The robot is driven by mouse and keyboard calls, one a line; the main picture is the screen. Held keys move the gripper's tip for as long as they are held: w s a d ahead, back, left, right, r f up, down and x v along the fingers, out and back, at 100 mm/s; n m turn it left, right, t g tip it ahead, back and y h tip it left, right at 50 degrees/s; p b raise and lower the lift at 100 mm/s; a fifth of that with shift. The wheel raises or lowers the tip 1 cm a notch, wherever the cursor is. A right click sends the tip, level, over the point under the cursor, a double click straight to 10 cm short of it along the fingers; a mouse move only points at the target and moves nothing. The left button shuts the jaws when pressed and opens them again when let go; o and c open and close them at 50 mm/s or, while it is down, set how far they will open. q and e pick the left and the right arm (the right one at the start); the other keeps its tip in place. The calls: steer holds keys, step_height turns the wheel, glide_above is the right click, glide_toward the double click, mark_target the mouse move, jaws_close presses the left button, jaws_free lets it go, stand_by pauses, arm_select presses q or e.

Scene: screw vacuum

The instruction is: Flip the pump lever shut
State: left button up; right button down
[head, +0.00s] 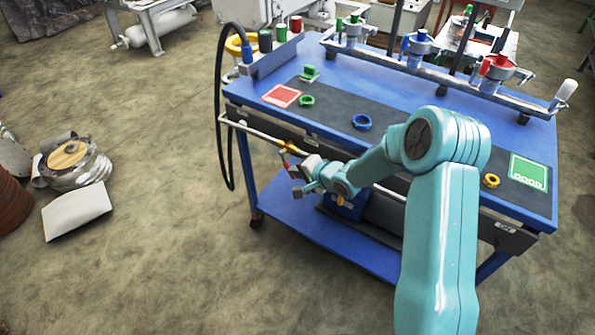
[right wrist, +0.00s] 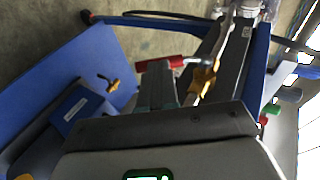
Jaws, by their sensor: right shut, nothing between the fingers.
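The pump lever has a red handle (head: 285,160) hanging down from a yellow valve (head: 282,144) on the pale pipe along the table's front. In the right wrist view the red handle (right wrist: 165,62) lies just beyond my fingertips, and the yellow valve (right wrist: 203,80) sits to its right on the pipe. My right gripper (head: 298,176) is shut and empty, close beside the lever below the table's front edge. It also shows in the right wrist view (right wrist: 157,82). I cannot tell whether the fingers touch the handle. My left gripper is not in view.
The blue table (head: 240,92) carries colored rings, a red pad (head: 281,95) and a green pad (head: 528,172). A blue pump box (right wrist: 85,108) is on the lower shelf (head: 290,220). A black hose (head: 219,100) loops at the left end.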

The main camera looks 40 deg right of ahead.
steer(key=shift+w+a+f+t+y+b, duration=0.25)
steer(key=shift+w+f+t+b, duration=0.4)
steer(key=shift+b, duration=0.45)
steer(key=shift+w+a+f+t+y+b, duration=0.25)
steer(key=shift+w+f+t+b, duration=0.2)
steer(key=shift+f+t+b, duration=0.55)
steer(key=shift+r+g, duration=0.1)
steer(key=shift+g, duration=0.15)
